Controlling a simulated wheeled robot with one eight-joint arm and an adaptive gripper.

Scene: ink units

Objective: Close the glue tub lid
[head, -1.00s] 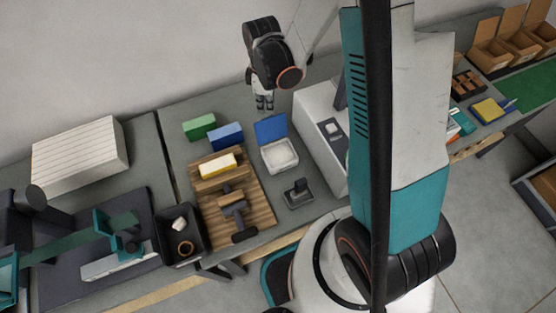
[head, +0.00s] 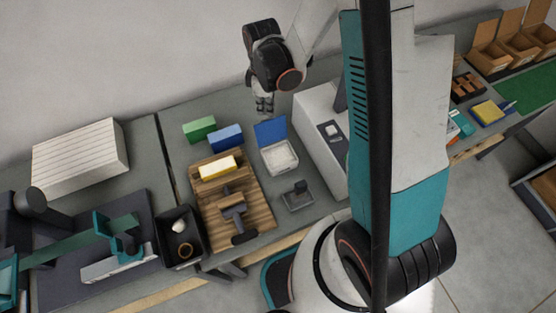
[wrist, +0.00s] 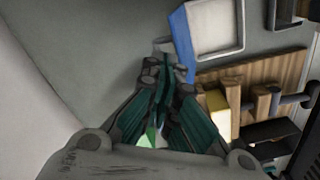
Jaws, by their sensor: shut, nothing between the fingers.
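The glue tub (head: 278,160) is a white open box on the grey bench, with its blue lid (head: 270,130) standing up along the back edge. In the wrist view the tub (wrist: 215,25) is at the top and its lid (wrist: 182,45) shows as a blue strip on its left side. My gripper (head: 264,107) is shut and empty, just behind the raised lid. In the wrist view its fingertips (wrist: 168,48) are close to the lid's outer side; I cannot tell whether they touch.
Green (head: 199,128) and blue (head: 226,136) blocks stand left of the tub. A wooden board (head: 250,212) carries a yellow-and-white block (head: 217,168) and a grey tool. A small grey stand (head: 298,198) is in front, and a white cabinet (head: 318,140) is to the right.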

